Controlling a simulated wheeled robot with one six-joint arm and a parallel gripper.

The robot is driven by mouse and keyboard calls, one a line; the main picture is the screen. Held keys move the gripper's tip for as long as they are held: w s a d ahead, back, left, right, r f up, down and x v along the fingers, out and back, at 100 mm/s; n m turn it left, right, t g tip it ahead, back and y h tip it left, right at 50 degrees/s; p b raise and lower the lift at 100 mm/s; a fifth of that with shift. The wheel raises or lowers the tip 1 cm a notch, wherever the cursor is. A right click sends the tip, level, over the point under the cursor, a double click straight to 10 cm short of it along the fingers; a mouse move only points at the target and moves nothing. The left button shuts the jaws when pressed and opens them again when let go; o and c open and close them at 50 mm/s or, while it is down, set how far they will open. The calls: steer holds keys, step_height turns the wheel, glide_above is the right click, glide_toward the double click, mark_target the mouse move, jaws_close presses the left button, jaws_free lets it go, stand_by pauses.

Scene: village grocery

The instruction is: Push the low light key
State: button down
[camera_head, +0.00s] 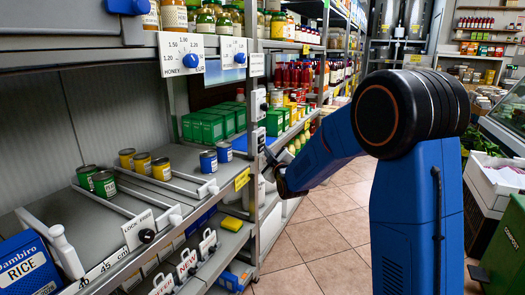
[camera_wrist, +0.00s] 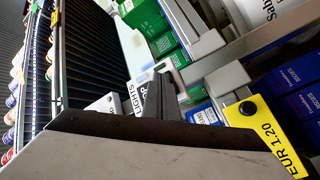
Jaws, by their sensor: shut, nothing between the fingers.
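White boxes with dark parts sit one above another on the shelf upright in the head view: an upper box (camera_head: 258,103) and a lower box (camera_head: 257,140). In the wrist view a white panel lettered LIGHTS (camera_wrist: 138,84) lies just behind my gripper (camera_wrist: 160,97), which partly covers it. I cannot make out the low light key itself; it may be hidden by my gripper. In the head view my gripper (camera_head: 277,178) is small and dark, beside the upright at lower-shelf height. It is shut and empty. I cannot tell whether it touches the panel.
Shelves with cans (camera_head: 161,169), green boxes (camera_head: 203,127) and a rice box (camera_head: 27,265) fill the left. A yellow EUR 1.20 tag (camera_wrist: 272,135) and a metal shelf edge are close to my gripper. The tiled aisle (camera_head: 322,240) is clear.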

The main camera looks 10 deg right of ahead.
steer(key=shift+d, duration=0.1)
steer(key=shift+s+d, duration=0.3)
stand_by(0.4)
steer(key=s+d, duration=0.2)
steer(key=d, duration=0.1)
steer(key=s+d, duration=0.1)
steer(key=shift+s+d, duration=0.25)
steer(key=shift+d, duration=0.15)
stand_by(0.4)
steer(key=s+d+f+m+g+h, duration=0.1)
steer(key=s+f+m+g, duration=0.1)
steer(key=s, duration=1.6)
steer(key=s+d+f+m+g, duration=0.2)
steer(key=s+m+g, duration=0.3)
steer(key=s, duration=1.3)
steer(key=s+d+f+m+g+h, duration=0.1)
steer(key=s+g, duration=0.5)
steer(key=s, duration=1.1)
step_height(320, 180, down, 2)
steer(key=d+m, duration=0.1)
steer(key=m, duration=0.2)
steer(key=shift+s+d+f+g+h, duration=0.15)
steer(key=shift+s+f+g+h, duration=0.15)
steer(key=shift+s+g, duration=0.1)
